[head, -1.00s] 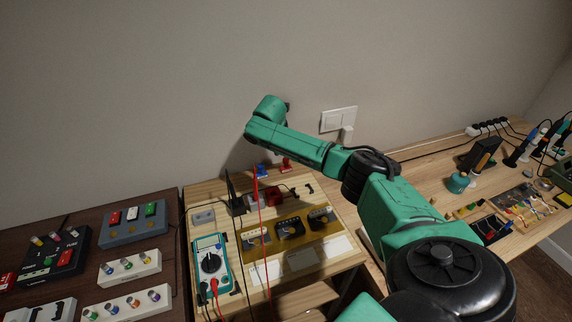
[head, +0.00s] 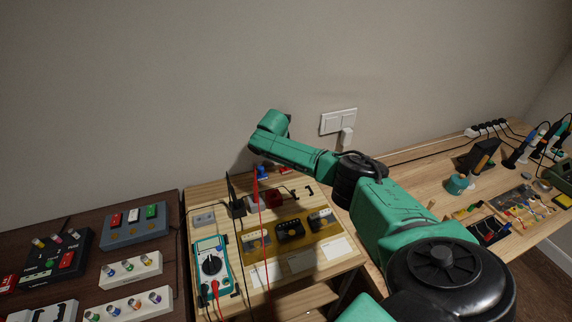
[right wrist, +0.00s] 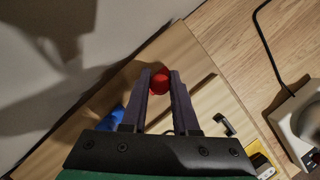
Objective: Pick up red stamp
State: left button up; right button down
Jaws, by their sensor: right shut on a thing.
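The red stamp shows as a round red knob (right wrist: 159,81) between the fingertips of my right gripper (right wrist: 160,74) in the right wrist view. The two dark fingers are shut on it. In the head view a little of the red stamp (head: 286,170) shows below my right forearm, at the back of the wooden bench; the right gripper itself is mostly hidden behind the arm there. My left gripper is not in view.
A blue stamp (head: 262,172) stands just left of the red one. The wall (head: 200,90) is close behind. A wall socket (head: 338,121) is to the right.

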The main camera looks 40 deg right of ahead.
notch_tip(320, 180, up, 20)
jog(key=shift+f+b, duration=0.1)
jog(key=shift+b, duration=1.1)
